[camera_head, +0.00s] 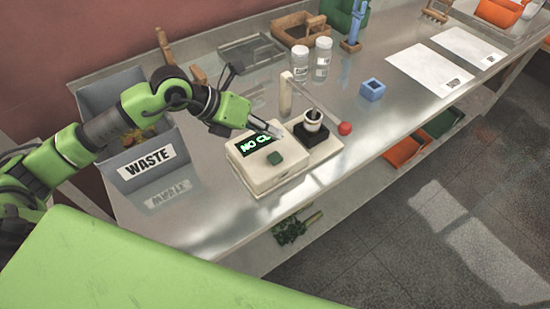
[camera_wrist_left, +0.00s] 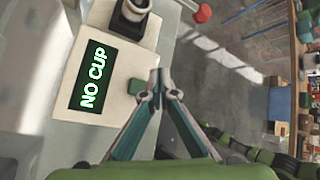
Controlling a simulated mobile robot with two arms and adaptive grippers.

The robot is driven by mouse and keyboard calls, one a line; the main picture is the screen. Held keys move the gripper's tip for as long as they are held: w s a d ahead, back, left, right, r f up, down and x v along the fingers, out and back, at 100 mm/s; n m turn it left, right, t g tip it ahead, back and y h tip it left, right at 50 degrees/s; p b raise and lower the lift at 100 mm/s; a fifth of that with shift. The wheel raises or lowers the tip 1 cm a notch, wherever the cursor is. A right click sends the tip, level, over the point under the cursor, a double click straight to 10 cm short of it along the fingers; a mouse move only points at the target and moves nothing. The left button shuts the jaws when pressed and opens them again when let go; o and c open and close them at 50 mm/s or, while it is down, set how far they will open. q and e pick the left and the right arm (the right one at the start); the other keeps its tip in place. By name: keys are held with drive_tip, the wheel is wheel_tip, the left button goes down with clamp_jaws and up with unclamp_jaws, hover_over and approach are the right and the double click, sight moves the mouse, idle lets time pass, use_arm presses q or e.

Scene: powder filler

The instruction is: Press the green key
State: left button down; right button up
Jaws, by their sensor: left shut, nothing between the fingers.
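The green key (camera_head: 275,158) is a small square button on top of a cream-coloured filler machine (camera_head: 270,182). The machine's display (camera_head: 256,142) glows green; it reads "NO CUP" in the left wrist view (camera_wrist_left: 93,78). My left gripper (camera_head: 281,131) is shut and empty, over the machine near the display and the key. In the left wrist view its fingertips (camera_wrist_left: 157,76) show close beside the green key (camera_wrist_left: 135,87), and the key's edge is not covered. I cannot tell how high the tips are above it. My right gripper is not in view.
Glass jars (camera_head: 321,62), a blue block (camera_head: 372,90) and a grey WASTE bin (camera_head: 147,162) stand on the steel bench (camera_head: 215,215).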

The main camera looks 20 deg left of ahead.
sight(272, 157)
use_arm(q)
wheel_tip(272, 157, down, 6)
drive_tip(key=b, duration=0.3)
drive_tip(key=shift+b, duration=0.35)
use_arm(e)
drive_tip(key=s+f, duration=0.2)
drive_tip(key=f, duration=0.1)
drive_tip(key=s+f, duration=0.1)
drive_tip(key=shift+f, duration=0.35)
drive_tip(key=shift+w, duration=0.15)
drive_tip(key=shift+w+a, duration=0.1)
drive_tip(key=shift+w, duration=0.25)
use_arm(q)
drive_tip(key=shift+f+b, duration=0.4)
drive_tip(key=shift+b, duration=0.1)
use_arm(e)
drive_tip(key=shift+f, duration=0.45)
